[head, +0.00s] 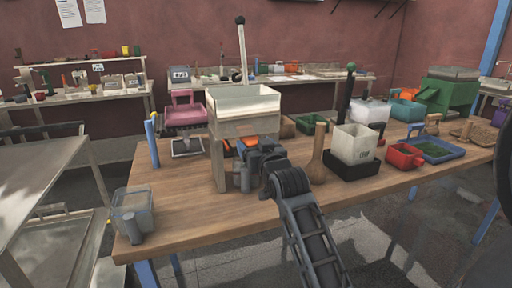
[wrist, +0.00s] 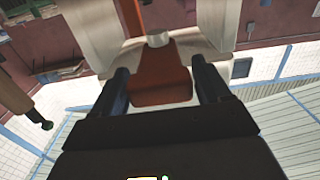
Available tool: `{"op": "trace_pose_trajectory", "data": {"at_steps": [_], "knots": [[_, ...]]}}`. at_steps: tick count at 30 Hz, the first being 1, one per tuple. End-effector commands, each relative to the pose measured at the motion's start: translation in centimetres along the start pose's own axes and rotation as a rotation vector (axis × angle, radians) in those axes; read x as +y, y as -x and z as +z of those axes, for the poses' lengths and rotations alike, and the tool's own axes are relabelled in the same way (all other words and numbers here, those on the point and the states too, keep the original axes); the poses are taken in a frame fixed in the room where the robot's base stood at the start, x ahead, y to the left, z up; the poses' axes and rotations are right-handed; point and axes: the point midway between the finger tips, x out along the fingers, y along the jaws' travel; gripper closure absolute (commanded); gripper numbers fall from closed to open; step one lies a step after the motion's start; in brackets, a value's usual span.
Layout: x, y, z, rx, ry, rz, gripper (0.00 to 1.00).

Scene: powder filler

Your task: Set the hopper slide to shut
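The hopper (head: 243,105) is a pale, open-topped box on a wooden stand on the workbench. Its orange-red slide (head: 229,147) shows low under the hopper, partly hidden by my gripper. My gripper (head: 250,148) is at the front of the stand, just below the hopper. In the wrist view the slide's red block (wrist: 160,88) lies between the two dark fingers (wrist: 160,72), which stand wide apart, one on each side. I cannot tell whether the fingers press on it. How far the slide is in or out is hard to judge.
A clear grey container (head: 132,214) stands at the bench's front left corner. A wooden pestle-shaped piece (head: 317,160) and a white bin (head: 354,144) in a black tray are to the right. A blue post (head: 152,142) rises left of the hopper.

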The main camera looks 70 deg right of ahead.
Motion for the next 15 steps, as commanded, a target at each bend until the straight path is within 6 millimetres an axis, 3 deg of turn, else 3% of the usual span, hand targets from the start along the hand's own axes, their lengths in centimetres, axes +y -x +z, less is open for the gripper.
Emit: {"op": "trace_pose_trajectory", "data": {"at_steps": [4, 11, 15], "knots": [[0.0, 0.0, 0.0, 0.000, 0.000, 0.000, 0.11], [0.0, 0.1, 0.1, 0.000, 0.000, 0.000, 0.11], [0.0, 1.3, 0.2, 0.000, 0.001, 0.000, 0.11]]}}
